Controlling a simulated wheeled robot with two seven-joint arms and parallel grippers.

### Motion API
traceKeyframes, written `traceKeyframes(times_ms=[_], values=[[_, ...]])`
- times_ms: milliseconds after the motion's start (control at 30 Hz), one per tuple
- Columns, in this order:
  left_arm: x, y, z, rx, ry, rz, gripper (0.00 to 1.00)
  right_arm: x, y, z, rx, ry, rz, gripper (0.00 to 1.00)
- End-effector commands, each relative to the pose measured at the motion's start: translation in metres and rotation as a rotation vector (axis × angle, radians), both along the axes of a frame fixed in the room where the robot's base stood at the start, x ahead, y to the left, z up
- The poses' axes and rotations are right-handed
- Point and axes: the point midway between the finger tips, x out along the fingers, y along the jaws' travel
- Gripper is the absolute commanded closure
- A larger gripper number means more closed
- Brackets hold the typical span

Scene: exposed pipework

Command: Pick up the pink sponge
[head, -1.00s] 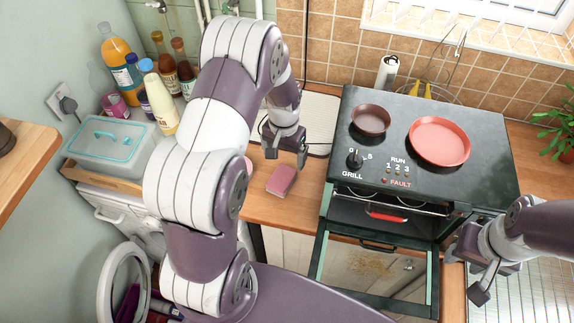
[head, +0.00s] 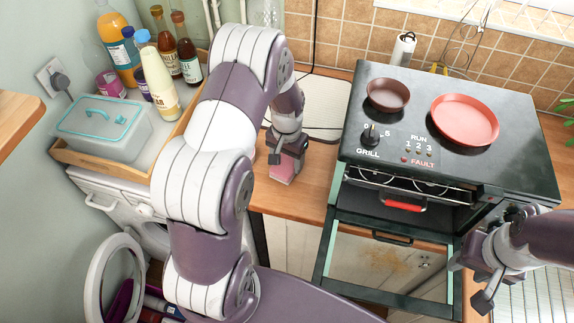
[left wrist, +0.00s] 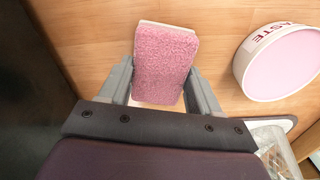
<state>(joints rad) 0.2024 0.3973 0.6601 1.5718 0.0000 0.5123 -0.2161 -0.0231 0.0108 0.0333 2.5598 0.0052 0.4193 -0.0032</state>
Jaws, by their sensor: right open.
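The pink sponge (head: 284,168) is at the wooden counter, left of the cooker, its lower part showing beneath my left gripper (head: 288,150). In the left wrist view the sponge (left wrist: 166,62) lies between the two grey fingers of my left gripper (left wrist: 162,85), filling the gap with a finger against each side. I cannot tell whether it is clear of the counter. My right gripper (head: 484,287) is open and empty at the lower right, away from the sponge.
The black cooker (head: 470,182) carries two pans, with its door open below. A round white container with a pink inside (left wrist: 283,62) is right of the sponge in the wrist view. Bottles (head: 158,80) and a lidded box (head: 101,130) stand at left.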

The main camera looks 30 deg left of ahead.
Motion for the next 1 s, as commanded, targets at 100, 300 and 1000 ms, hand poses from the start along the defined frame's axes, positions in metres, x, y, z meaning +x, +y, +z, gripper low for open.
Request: traceKeyframes(times_ms=[100,300,1000], values=[[0.000,0.000,0.000,0.000,0.000,0.000,0.66,0.000,0.000,0.000,0.000,0.000,0.000,0.57],[0.001,0.000,0.008,0.001,-0.003,0.000,0.66,0.000,0.000,-0.002,0.000,0.000,0.000,0.57],[0.000,0.000,0.100,0.000,0.001,0.000,0.66,0.000,0.000,-0.014,0.000,0.000,0.000,0.57]])
